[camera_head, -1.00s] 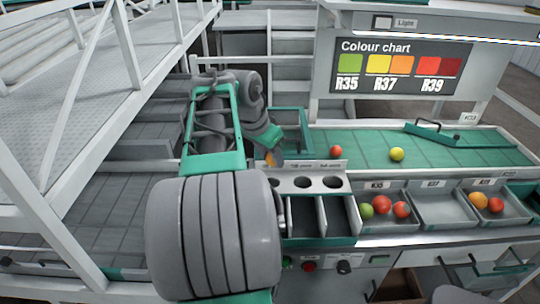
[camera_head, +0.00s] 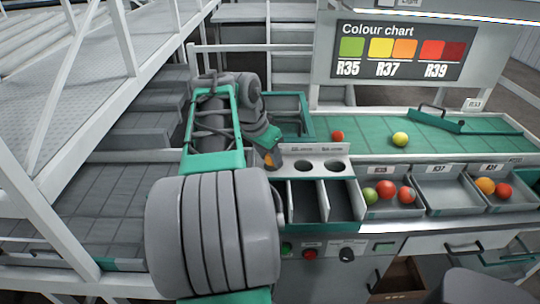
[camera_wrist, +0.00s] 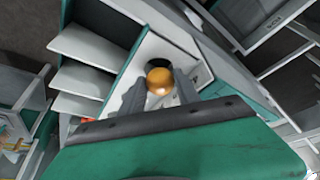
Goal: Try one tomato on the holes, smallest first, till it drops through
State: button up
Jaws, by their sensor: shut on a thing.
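My gripper (camera_head: 270,161) is shut on an orange tomato (camera_wrist: 159,82), which sits between the two fingers in the wrist view. In the head view the tomato (camera_head: 268,158) shows only as a small orange patch. The light sizing plate (camera_head: 320,174) lies under and right of my gripper. Its middle hole (camera_head: 304,166) and right hole (camera_head: 334,166) are clear and empty. The left hole is hidden by my gripper in the head view. In the wrist view a dark opening lies just behind the tomato; I cannot tell whether they touch.
Open bins (camera_head: 341,214) stand in front of the plate. A tray (camera_head: 394,214) holds several tomatoes; the R37 tray (camera_head: 447,205) is empty. A red tomato (camera_head: 337,136) and a yellow tomato (camera_head: 400,139) lie on the green mat (camera_head: 370,128). White railings stand left.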

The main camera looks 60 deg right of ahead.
jog(key=shift+a, duration=0.1)
jog(key=o, duration=1)
dwell(1.1)
notch_tip(320, 180, up, 7)
jog(key=p, duration=0.6)
